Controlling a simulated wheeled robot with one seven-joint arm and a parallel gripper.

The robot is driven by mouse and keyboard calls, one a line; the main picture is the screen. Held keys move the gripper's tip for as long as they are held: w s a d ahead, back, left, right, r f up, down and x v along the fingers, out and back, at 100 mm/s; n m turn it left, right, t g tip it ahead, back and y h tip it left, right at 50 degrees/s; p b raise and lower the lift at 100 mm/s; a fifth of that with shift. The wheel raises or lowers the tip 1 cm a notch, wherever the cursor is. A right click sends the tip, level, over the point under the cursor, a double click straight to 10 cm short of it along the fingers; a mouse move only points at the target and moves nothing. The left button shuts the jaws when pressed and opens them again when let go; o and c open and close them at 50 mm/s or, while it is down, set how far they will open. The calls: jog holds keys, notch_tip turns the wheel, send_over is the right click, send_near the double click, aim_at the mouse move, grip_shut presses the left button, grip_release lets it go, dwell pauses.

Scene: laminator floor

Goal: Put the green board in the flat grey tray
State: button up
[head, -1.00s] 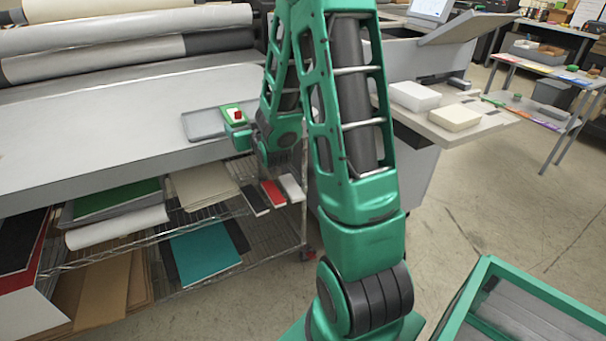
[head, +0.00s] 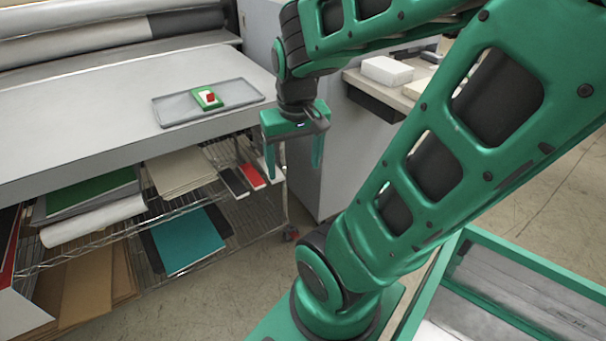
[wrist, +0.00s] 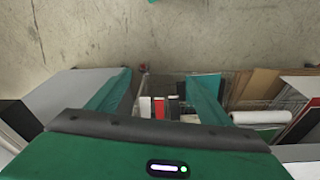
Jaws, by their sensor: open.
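The green board (head: 198,103) is a small piece with a white patch and a red block on top. My gripper (head: 294,172) is open and empty. It points down, off the table's right front edge, to the right of the tray and apart from it. In the wrist view my gripper (wrist: 160,80) has nothing between its fingers; the board and tray are not seen there.
The grey table (head: 80,120) is clear left of the tray. Below it, a wire shelf (head: 240,215) holds sheets, a white roll (head: 95,220) and small red and black boxes. A white block (head: 387,70) stands on a side shelf. A green-framed bin (head: 520,295) is at lower right.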

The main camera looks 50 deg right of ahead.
jog(key=s+a+r+g+y, duration=0.1)
jog(key=s+a, duration=0.1)
jog(key=s, duration=0.4)
jog(key=shift+a, duration=0.35)
jog(key=shift+w+f+g, duration=0.2)
jog(key=shift+w+g, duration=0.1)
jog(key=shift+w, duration=0.35)
